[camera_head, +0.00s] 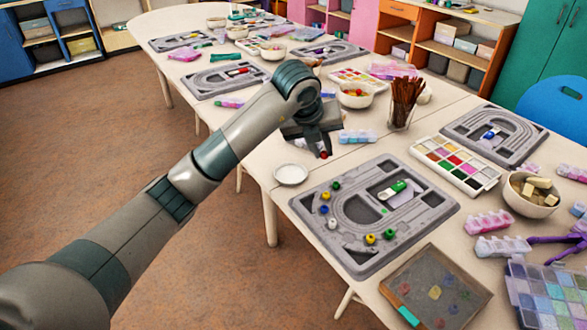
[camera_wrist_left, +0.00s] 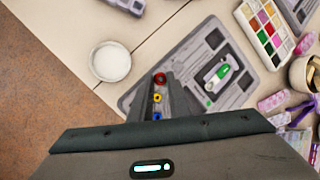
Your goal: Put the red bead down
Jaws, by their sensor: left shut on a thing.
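My left gripper (camera_head: 322,150) is shut on the red bead (camera_head: 323,154) and holds it above the table, behind the white dish (camera_head: 291,174) in the head view. The red bead also shows at the fingertips in the left wrist view (camera_wrist_left: 160,78). The near grey bead board (camera_head: 448,208) lies in front of the gripper. It carries several loose beads, including a blue bead (camera_head: 324,210), a white bead (camera_head: 332,224) and a yellow bead (camera_head: 370,239). A green-and-white item (camera_head: 392,190) lies in its inner recess. My right gripper is in no view.
A paint palette (camera_head: 456,165) and another grey board (camera_head: 494,134) lie to the right. A glass of brown sticks (camera_head: 403,103) and a bowl of beads (camera_head: 355,95) stand behind. A framed tray (camera_head: 437,291) lies at the front. Table is bare around the white dish.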

